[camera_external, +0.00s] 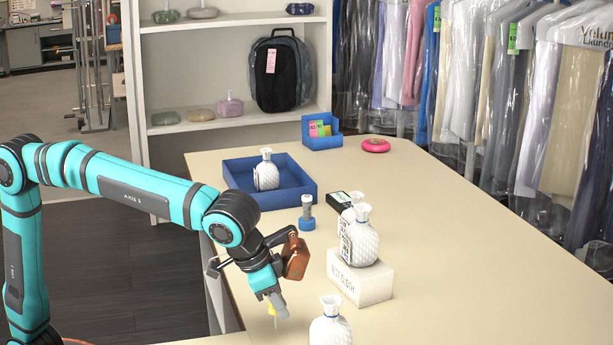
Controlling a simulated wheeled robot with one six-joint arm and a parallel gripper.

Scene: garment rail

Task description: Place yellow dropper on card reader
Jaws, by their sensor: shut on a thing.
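My gripper (275,301) is low over the near left part of the counter, pointing down, and is shut on the yellow dropper (271,309). Only a small yellow part of the dropper shows; the fingers hide the rest. I cannot tell whether it touches the counter. A small black device with a light label, apparently the card reader (337,202), lies flat farther back on the counter. A white bottle partly covers its right side. My gripper is in front of it and to its left, well apart.
A white bottle (364,240) stands on a white box (360,283) right of my gripper; another bottle (330,328) stands near the front. A blue-grey upright item (307,215) is left of the reader. A blue tray (240,198) holds a bottle. The counter's right side is clear.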

